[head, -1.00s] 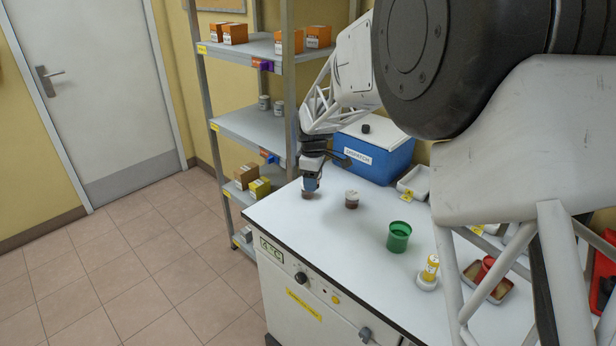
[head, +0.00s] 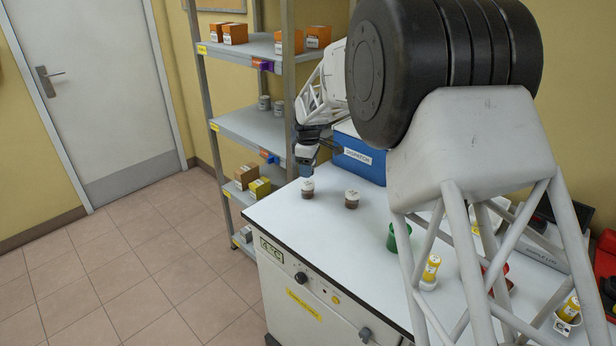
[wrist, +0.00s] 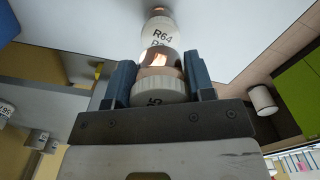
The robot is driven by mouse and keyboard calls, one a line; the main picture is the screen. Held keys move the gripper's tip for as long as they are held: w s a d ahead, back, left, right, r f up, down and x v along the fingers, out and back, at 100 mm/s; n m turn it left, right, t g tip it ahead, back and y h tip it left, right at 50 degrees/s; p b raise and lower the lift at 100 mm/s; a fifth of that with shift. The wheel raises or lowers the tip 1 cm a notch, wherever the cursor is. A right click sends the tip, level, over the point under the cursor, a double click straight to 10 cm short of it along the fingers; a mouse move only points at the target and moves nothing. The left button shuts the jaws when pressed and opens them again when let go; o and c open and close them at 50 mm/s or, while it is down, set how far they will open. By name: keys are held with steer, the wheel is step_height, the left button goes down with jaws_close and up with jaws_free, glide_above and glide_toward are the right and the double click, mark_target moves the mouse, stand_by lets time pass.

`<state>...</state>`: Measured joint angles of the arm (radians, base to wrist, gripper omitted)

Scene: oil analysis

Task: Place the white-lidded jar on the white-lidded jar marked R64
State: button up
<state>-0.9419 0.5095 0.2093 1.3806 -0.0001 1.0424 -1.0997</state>
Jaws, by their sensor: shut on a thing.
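My gripper (wrist: 160,82) is shut on a white-lidded jar; its ribbed white lid (wrist: 160,95) sits between the two blue fingers in the wrist view. Beyond it is a white surface marked R64 (wrist: 162,34), which I take to be the lid of the R64 jar. Another similar jar (head: 352,201) stands to the right.
The white bench top (head: 300,225) is clear in front of the jars. A blue box marked DISPATCH (head: 360,165) stands behind. A green cup (head: 399,238) and a yellow-labelled bottle (head: 431,270) are to the right. A shelf rack (head: 250,125) stands at the back left.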

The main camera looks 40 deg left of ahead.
mark_target(308, 184)
steer(key=shift+f, duration=1.75)
steer(key=shift+f, duration=0.1)
steer(key=o, duration=0.9)
step_height(308, 184, up, 12)
steer(key=shift+r, duration=0.1)
steer(key=shift+d, duration=0.1)
